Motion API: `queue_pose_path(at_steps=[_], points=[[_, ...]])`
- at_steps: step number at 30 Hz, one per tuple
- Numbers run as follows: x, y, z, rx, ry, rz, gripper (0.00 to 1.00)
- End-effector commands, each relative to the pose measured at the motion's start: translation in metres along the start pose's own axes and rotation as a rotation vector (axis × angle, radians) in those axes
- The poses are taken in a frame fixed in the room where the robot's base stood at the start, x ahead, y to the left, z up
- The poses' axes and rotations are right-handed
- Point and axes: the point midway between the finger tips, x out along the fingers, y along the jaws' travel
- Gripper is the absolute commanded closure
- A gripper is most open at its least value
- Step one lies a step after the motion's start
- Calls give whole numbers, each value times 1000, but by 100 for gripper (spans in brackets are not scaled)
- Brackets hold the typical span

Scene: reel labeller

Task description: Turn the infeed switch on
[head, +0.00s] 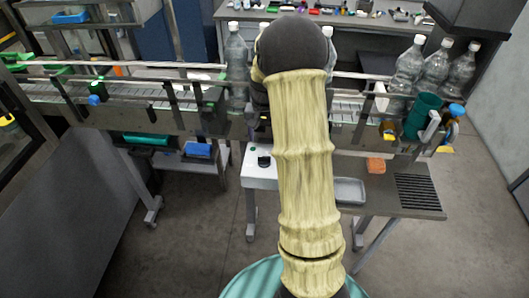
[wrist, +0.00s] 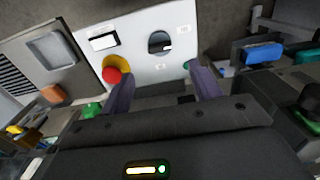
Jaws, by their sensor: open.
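The white control panel (wrist: 140,68) fills the upper middle of the wrist view. It carries a round black switch (wrist: 160,43) with a small white mark. Its label is too small to read, so I cannot tell if this is the infeed switch or which way it is set. In the head view a black switch (head: 264,161) shows on the white panel (head: 256,178), left of my arm. My gripper (wrist: 160,72) is open and empty, its two dark fingers apart, with the black switch showing beyond the gap. In the head view my arm hides the gripper.
A red button (wrist: 112,75) on a yellow base and a partly hidden green button (wrist: 187,65) flank the switch. A conveyor (head: 150,110) runs across behind the panel. Clear bottles (head: 405,70) stand at right. A grey tray (head: 350,191) lies right of my arm.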

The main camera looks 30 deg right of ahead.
Motion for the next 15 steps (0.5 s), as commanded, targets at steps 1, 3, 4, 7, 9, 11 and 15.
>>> queue_pose_path(at_steps=[1, 3, 4, 7, 9, 11, 15], points=[[8, 0, 2, 0, -6, 1, 37], [20, 0, 1, 0, -5, 1, 37], [26, 0, 1, 0, -6, 2, 37], [43, 1, 2, 0, -6, 2, 37], [55, 1, 1, 1, -6, 2, 37], [65, 1, 1, 1, -5, 1, 37], [83, 1, 1, 1, -3, 1, 37]])
